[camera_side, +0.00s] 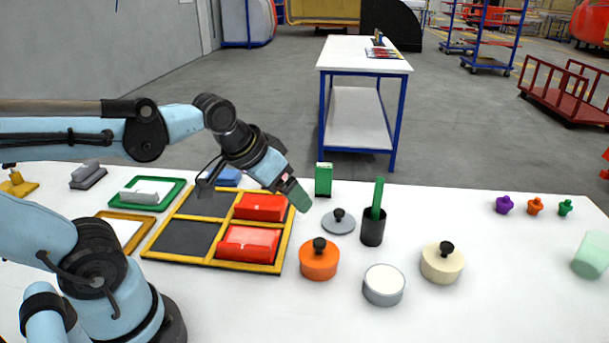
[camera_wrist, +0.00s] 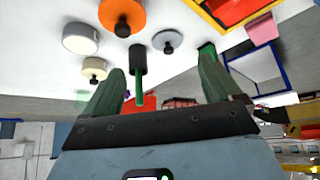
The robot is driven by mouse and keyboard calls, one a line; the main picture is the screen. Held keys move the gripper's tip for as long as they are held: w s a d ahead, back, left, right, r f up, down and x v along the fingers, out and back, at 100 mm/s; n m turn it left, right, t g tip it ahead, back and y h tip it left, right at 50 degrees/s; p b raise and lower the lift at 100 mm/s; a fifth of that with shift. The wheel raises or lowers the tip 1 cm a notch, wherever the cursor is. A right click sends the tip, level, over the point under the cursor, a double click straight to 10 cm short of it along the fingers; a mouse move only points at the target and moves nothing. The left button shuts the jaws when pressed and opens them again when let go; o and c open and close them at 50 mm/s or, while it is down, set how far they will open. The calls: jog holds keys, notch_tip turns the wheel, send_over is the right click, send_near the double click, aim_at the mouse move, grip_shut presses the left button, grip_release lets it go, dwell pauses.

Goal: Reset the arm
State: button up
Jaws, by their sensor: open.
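My gripper (camera_side: 296,192) is above the table's middle, just right of the yellow-framed tray, pointing down and right in the side view. In the wrist view its two green fingers (camera_wrist: 160,92) are spread apart with nothing held between them. A black cup with a green stick (camera_wrist: 138,62) shows between the fingers there, farther off. In the side view this black cup (camera_side: 373,228) stands on the table to the right of my gripper, apart from it.
An orange lidded pot (camera_side: 319,262), grey lid (camera_side: 338,222), white round container (camera_side: 384,285), cream lidded pot (camera_side: 441,263) and green box (camera_side: 323,179) stand near.

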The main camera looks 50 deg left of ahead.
jog(key=shift+s+d+f+m+t, duration=0.3)
jog(key=shift+s+d+f+m, duration=0.1)
jog(key=shift+s+d+f, duration=0.3)
dwell(1.1)
